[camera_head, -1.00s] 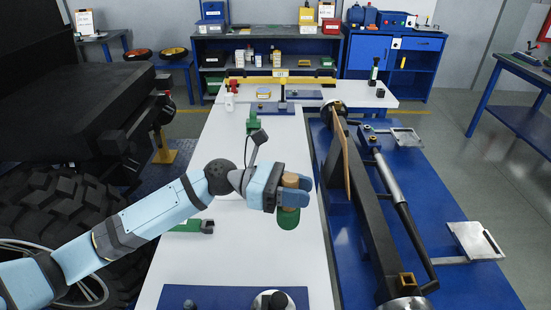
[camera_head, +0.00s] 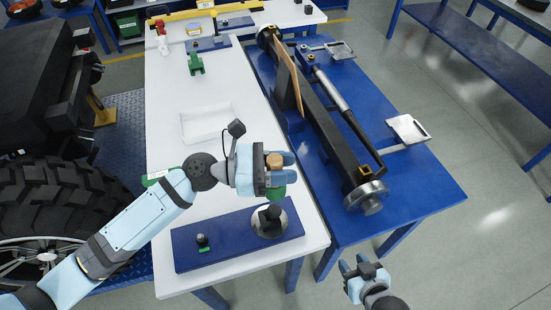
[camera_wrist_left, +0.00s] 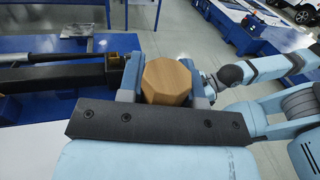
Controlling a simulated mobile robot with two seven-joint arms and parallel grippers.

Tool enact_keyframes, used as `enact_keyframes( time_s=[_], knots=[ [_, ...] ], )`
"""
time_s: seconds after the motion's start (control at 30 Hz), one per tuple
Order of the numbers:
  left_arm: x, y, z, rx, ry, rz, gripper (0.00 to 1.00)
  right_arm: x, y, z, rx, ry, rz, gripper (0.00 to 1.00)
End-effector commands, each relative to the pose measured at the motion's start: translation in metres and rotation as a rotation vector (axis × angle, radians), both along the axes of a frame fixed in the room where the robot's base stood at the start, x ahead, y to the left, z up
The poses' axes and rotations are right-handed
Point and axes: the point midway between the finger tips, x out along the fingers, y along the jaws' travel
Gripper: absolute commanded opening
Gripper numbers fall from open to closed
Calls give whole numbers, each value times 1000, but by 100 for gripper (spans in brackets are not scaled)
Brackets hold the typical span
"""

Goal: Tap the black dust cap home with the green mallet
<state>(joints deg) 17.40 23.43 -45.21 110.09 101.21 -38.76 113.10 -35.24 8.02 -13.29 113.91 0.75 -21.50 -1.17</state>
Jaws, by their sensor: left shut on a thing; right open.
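My left gripper (camera_head: 279,172) is shut on the green mallet and holds it over the near end of the white bench. The mallet's green head (camera_head: 275,192) hangs below the fingers. Its wooden handle end (camera_head: 274,160) shows above, and also between the fingers in the left wrist view (camera_wrist_left: 167,82). Just below the head is a black knob-like part, seemingly the dust cap (camera_head: 272,212), on a round silver hub (camera_head: 268,227). I cannot tell whether mallet and cap touch or how deep the cap sits. My right gripper (camera_head: 364,268) is open and empty, beyond the bench's front right corner.
The hub is on a blue plate (camera_head: 225,245) with a small dark fitting (camera_head: 202,241). A white tray (camera_head: 208,123) and a green stand (camera_head: 195,64) are farther back. A black axle beam (camera_head: 325,130) lies on the blue table (camera_head: 425,185) at right.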

Motion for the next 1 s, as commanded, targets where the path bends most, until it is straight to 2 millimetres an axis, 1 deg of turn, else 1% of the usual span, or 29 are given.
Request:
enact_keyframes(
  time_s=[0.27,0.43,0.57,0.8,1.0],
  knots=[
    [0,0,1,-2,0,0,0,0,-1,1,-3,0,2,43],
    [0,0,4,-2,2,-1,0,1,1,11,-1,-3,3,43],
    [0,0,-11,-2,1,-1,0,2,2,6,4,-11,4,43],
    [0,0,-34,-2,1,-1,0,1,3,-11,6,-4,3,43],
    [0,0,-44,-2,0,0,0,0,3,-17,7,4,1,43]
  ],
)
